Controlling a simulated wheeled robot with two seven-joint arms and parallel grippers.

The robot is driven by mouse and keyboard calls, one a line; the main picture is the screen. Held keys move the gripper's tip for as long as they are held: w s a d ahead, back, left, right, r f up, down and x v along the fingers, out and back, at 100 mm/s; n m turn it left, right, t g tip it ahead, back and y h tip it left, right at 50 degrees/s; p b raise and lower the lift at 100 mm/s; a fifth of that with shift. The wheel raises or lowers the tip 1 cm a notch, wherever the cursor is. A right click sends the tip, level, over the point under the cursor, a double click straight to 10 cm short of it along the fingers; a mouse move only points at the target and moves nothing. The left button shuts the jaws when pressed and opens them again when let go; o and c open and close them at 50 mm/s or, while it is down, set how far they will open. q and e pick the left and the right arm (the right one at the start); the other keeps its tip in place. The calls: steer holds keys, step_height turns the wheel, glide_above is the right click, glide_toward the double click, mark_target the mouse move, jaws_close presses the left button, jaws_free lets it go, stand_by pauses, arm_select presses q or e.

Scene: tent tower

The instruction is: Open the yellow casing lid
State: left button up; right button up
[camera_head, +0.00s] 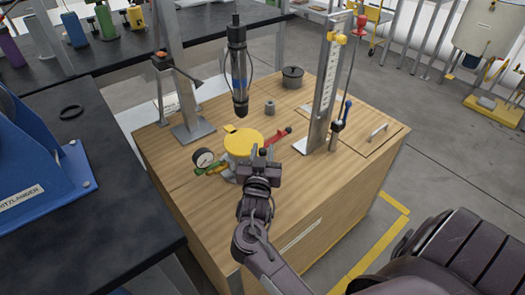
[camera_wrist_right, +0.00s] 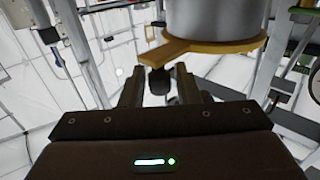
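The yellow casing lid (camera_head: 241,141) is a round disc lying flat on top of a casing on the wooden bench. In the right wrist view, the lid (camera_wrist_right: 212,46) shows its yellow rim and a tab against the grey metal casing (camera_wrist_right: 212,18). A small dark knob-like part (camera_wrist_right: 159,80) sits beside the tab, between my fingers. My right gripper (camera_head: 262,157) is at the near right edge of the lid. Its two fingers (camera_wrist_right: 158,88) are apart, with the tab close to their tips; I cannot tell whether they touch. My left gripper is not in view.
A pressure gauge (camera_head: 204,158) stands left of the casing and a red handle (camera_head: 279,135) right of it. A black cylinder (camera_head: 238,70) hangs above, behind the lid. A metal column (camera_head: 325,85) rises at right. The bench top (camera_head: 190,195) is clear at front left.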

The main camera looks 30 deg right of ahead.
jaws_close()
steer(key=shift+d, duration=0.2)
